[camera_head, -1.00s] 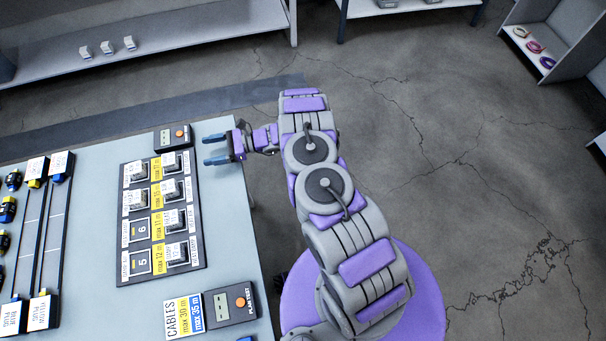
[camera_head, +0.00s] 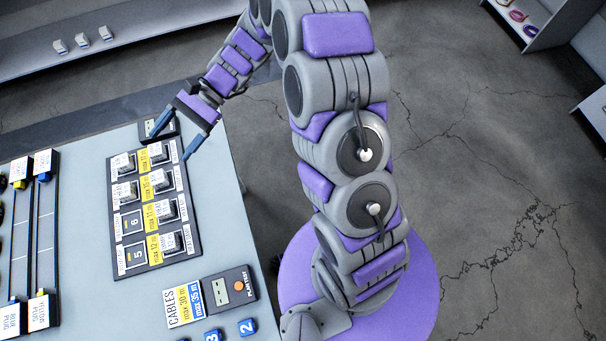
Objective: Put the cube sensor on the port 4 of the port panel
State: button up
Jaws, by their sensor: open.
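The black port panel (camera_head: 160,262) lies on the table with two columns of ports and yellow labels between them. Ports 6 (camera_head: 132,223) and 5 (camera_head: 134,254) in the left column are empty. The other ports hold small cubes with white labelled tops, such as one at the top right (camera_head: 158,153); I cannot read a 4 there. My gripper (camera_head: 175,142) is open and empty, its blue fingers pointing down-left over the panel's top right corner. The height of its fingertips above the panel is hard to tell. Which cube is the cube sensor is unclear.
A small tester box (camera_head: 158,124) stands behind the panel, partly hidden by my gripper. Long plug holders (camera_head: 38,235) stand left. Several small white cubes (camera_head: 82,41) sit on the back shelf.

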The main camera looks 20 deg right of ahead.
jog(key=s+d+r+n+t+h, duration=0.2)
jog(key=s+d+r+n+h, duration=0.2)
jog(key=s+d, duration=0.8)
jog(key=s+d+r+n+t+h, duration=0.2)
jog(key=s+d+r+n+h, duration=0.1)
jog(key=s+d+h, duration=0.6)
jog(key=s+d, duration=0.4)
jog(key=shift+s+d+r+n+t, duration=0.25)
jog(key=shift+s+r+n+t, duration=0.05)
jog(key=shift+s+r+n, duration=0.1)
jog(key=shift+w, duration=0.1)
jog(key=shift+c, duration=0.3)
dwell(0.4)
